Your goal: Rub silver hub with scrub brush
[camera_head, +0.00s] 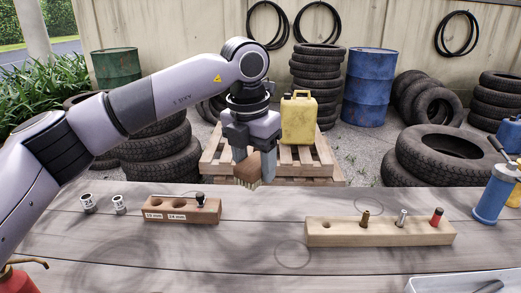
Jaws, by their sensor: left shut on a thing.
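My left gripper (253,157) is shut on the scrub brush (246,174), a brown block with bristles, and holds it above the back edge of the wooden table. A small upright silver piece (402,218), which looks like the silver hub, stands in the long pale wooden block (340,233) at the right. A brass piece (364,219) and a red piece (436,217) stand on either side of it. The brush is apart from the silver piece, well to its left. My right gripper is not in view.
A brown socket holder (180,211) with a ratchet and two loose silver sockets (88,204) (119,205) are at the left. A blue cylinder (493,195) stands at the right edge, and a pale tray (470,281) is at the front right. The table middle is clear.

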